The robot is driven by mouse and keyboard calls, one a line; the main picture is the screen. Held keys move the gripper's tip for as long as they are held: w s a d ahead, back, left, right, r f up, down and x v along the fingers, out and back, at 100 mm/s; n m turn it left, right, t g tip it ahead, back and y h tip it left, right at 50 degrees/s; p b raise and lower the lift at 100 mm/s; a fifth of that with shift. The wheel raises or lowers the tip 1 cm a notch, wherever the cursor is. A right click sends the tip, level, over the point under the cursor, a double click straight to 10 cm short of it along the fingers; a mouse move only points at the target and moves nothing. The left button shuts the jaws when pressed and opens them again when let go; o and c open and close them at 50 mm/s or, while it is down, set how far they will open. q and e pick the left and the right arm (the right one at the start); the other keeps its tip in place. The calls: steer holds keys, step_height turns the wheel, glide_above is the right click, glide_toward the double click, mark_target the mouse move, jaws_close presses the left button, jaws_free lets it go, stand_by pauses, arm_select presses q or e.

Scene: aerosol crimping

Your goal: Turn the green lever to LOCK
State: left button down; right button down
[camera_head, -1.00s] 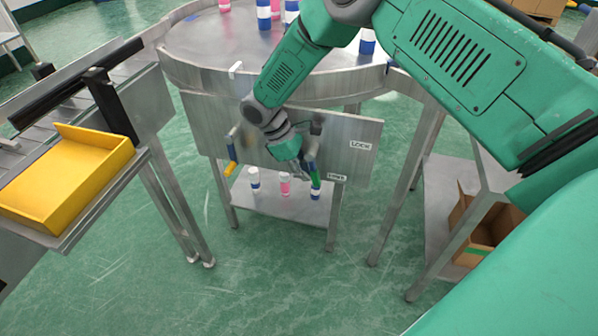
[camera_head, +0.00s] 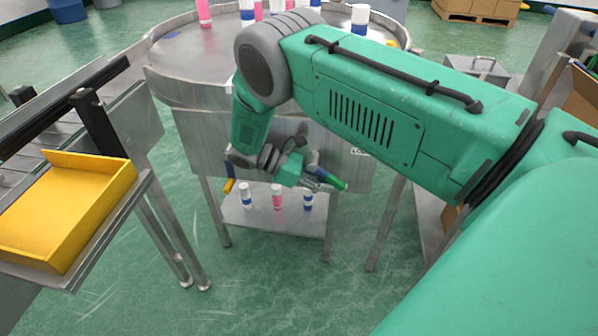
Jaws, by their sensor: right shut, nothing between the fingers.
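The green-handled lever (camera_head: 332,181) is on the front metal panel (camera_head: 200,145) below the round table. It slants down to the right from its pivot. My right gripper (camera_head: 314,185) is shut and empty, close against the lever's left and lower side; I cannot tell whether it touches. The LOCK label (camera_head: 359,152) shows only in part at the right of the panel, behind my right arm. The second label below it is not visible now. A yellow-handled lever (camera_head: 229,186) hangs at the panel's left. My left gripper is not in view.
Several bottles stand on the round table (camera_head: 185,50). A yellow tray (camera_head: 65,210) sits on the conveyor stand at left. The floor in front is clear.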

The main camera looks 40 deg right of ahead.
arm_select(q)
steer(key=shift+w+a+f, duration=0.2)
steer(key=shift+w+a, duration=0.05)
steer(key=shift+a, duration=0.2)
arm_select(e)
steer(key=shift+a+r, duration=0.3)
steer(key=shift+r, duration=0.05)
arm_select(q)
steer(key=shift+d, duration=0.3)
arm_select(e)
steer(key=shift+d+f, duration=0.15)
steer(key=shift+d, duration=0.1)
